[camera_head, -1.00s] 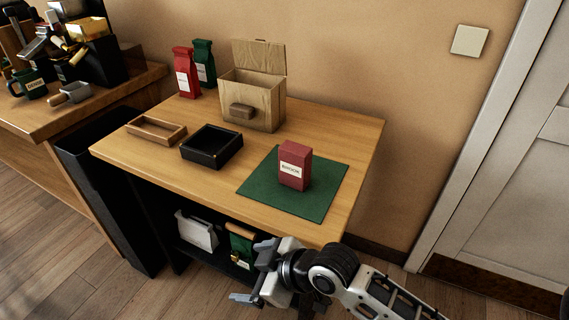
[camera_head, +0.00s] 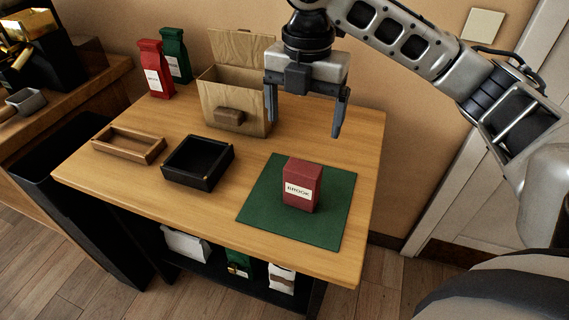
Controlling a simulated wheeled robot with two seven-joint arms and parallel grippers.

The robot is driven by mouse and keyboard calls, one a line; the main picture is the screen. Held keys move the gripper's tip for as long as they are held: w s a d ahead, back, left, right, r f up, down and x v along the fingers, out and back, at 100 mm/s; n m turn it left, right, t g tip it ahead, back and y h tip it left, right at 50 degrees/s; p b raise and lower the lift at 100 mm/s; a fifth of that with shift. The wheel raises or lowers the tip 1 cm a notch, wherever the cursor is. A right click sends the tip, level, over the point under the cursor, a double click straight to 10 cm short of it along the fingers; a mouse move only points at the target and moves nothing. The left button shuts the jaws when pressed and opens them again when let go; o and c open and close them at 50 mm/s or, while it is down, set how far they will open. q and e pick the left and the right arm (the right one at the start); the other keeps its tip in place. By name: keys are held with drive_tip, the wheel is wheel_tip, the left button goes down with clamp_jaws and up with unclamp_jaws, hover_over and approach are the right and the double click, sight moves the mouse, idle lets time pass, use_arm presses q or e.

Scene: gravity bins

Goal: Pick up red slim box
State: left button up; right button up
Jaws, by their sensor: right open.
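The red slim box (camera_head: 302,185) stands upright on a green mat (camera_head: 262,205) at the right part of the wooden table. It has a pale label on its front. My right gripper (camera_head: 305,128) is open and empty, with its fingers pointing down. In the picture it is above the box and apart from it, in front of the wooden bin's right side. My left gripper is not in view.
A wooden bin with a raised lid (camera_head: 228,95) stands at the back. A black tray (camera_head: 197,178) and a wooden tray (camera_head: 130,157) lie left of the mat. A red bag (camera_head: 155,75) and a green bag (camera_head: 175,55) stand at the back left.

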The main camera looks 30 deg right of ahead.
hover_over(303, 167)
drive_tip(key=s, duration=0.1)
drive_tip(key=f, duration=0.5)
drive_tip(key=shift+s+a+b, duration=0.1)
drive_tip(key=shift+a+b, duration=0.2)
wheel_tip(303, 167, down, 4)
drive_tip(key=shift+f, duration=0.65)
drive_tip(key=f, duration=0.3)
drive_tip(key=w+f, duration=0.1)
drive_tip(key=f, duration=0.1)
drive_tip(key=shift+d, duration=0.3)
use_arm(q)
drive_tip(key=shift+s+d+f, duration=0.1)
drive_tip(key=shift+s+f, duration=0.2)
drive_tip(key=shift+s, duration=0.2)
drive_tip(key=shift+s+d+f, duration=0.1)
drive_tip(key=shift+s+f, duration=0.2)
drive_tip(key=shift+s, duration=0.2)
use_arm(e)
drive_tip(key=shift+c, duration=0.3)
drive_tip(key=c, duration=1.1)
